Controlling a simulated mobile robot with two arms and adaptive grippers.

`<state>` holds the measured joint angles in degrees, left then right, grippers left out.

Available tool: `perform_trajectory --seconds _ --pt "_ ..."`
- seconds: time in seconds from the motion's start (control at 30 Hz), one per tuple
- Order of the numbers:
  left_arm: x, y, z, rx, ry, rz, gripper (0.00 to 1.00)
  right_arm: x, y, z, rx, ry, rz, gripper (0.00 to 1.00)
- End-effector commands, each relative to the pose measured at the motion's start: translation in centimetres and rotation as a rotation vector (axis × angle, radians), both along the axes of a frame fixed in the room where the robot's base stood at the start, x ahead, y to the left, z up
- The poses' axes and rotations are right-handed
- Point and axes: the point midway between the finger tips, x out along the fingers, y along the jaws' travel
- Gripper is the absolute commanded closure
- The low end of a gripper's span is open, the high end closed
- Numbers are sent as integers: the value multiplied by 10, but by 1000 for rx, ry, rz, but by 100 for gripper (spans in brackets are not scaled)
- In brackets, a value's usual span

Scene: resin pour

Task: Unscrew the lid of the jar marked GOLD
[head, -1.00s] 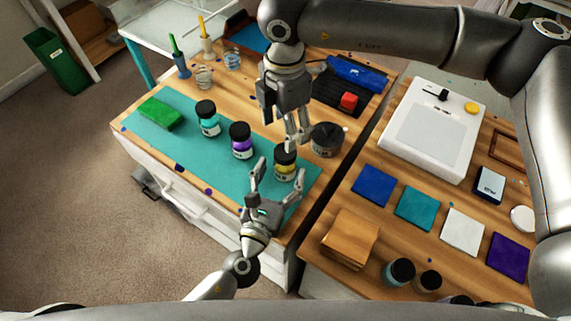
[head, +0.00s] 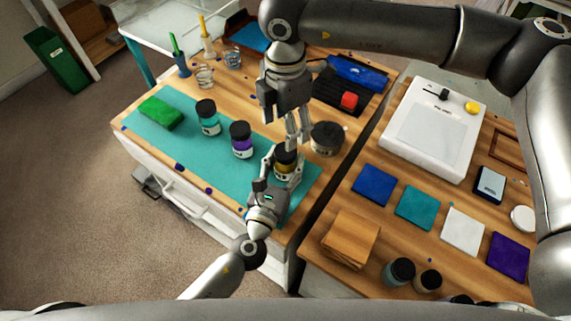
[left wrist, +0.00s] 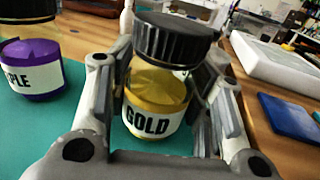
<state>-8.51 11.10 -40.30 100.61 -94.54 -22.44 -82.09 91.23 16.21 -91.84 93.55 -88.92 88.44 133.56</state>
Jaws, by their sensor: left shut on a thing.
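The jar marked GOLD (left wrist: 150,105) stands upright on the teal mat, with yellow contents and a ribbed black lid (left wrist: 175,38). It also shows in the head view (head: 284,168). My left gripper (head: 283,168) comes from the front with one finger on each side of the jar body, below the lid, and is shut on it. The lid is on the jar. My right gripper (head: 298,141) points down just behind and above the lid in the head view. Its two fingertips are apart with nothing visible between them; whether they touch the lid is unclear.
A purple jar (head: 241,140) and a turquoise jar (head: 208,118) stand left on the mat (head: 190,150), near a green block (head: 161,113). A dark pot (head: 326,139) stands close right of the right fingers. A gap separates this table from the right one, with its white scale (head: 432,130).

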Motion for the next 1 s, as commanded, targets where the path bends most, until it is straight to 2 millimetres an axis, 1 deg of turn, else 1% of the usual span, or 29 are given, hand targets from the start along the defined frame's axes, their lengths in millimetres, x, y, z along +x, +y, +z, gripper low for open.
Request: perform_trajectory --seconds 0.03,0.17,0.2,0.43,0.67,0.77,1.0 --pt "0 0 0 0 0 0 82 0 0 0 0 0 0 38" --pt "0 0 0 0 0 0 99 0 0 0 0 0 0 38" --pt "0 0 0 0 0 0 100 0 0 0 0 0 0 38" --pt "0 0 0 0 0 0 100 -2 3 -1 4 4 9 38" --pt "0 0 0 0 0 0 100 -1 1 -4 1 3 2 38" --pt "0 0 0 0 0 0 100 0 0 -13 -2 2 0 38" --pt "0 0 0 0 0 0 100 -1 0 -50 -2 2 -1 38"
